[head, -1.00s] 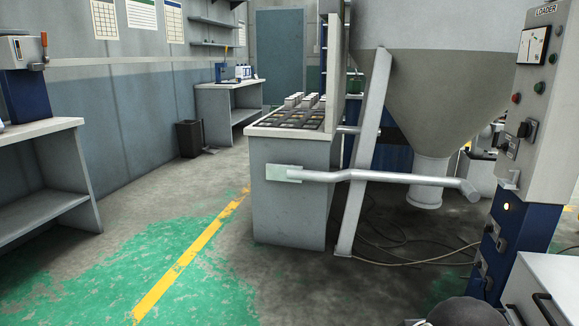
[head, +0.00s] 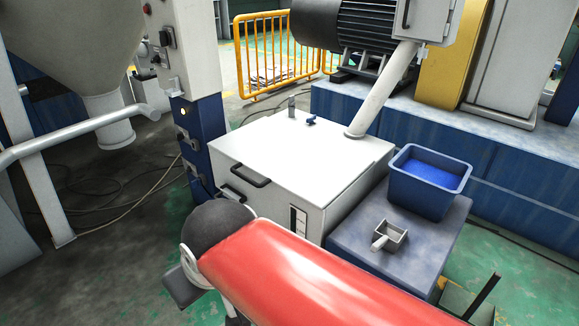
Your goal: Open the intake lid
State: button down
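The intake lid is most likely the flat white top (head: 300,150) of a white box-shaped cabinet in the middle of the head view. A dark bar handle (head: 245,175) sits near its front left edge. The top lies flat and looks closed. A second dark handle (head: 231,194) is on the cabinet's front face. My red arm with a dark rounded joint crosses the lower part of the view, in front of the cabinet, and hides its lower front. My gripper cannot be made out in the view.
A blue bin (head: 429,182) and a small metal scoop (head: 388,236) stand on a grey-blue bench right of the cabinet. A slanted pipe (head: 382,92) meets the cabinet top at the back. A control post (head: 195,130) stands at left. Cables lie on the floor at left.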

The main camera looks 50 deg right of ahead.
aim_at(314, 169)
jog(key=z, duration=1.05)
jog(key=i+j+z, duration=0.1)
jog(key=z, duration=0.2)
jog(key=j+z, duration=0.3)
jog(key=i+l, duration=0.05)
jog(key=l, duration=0.05)
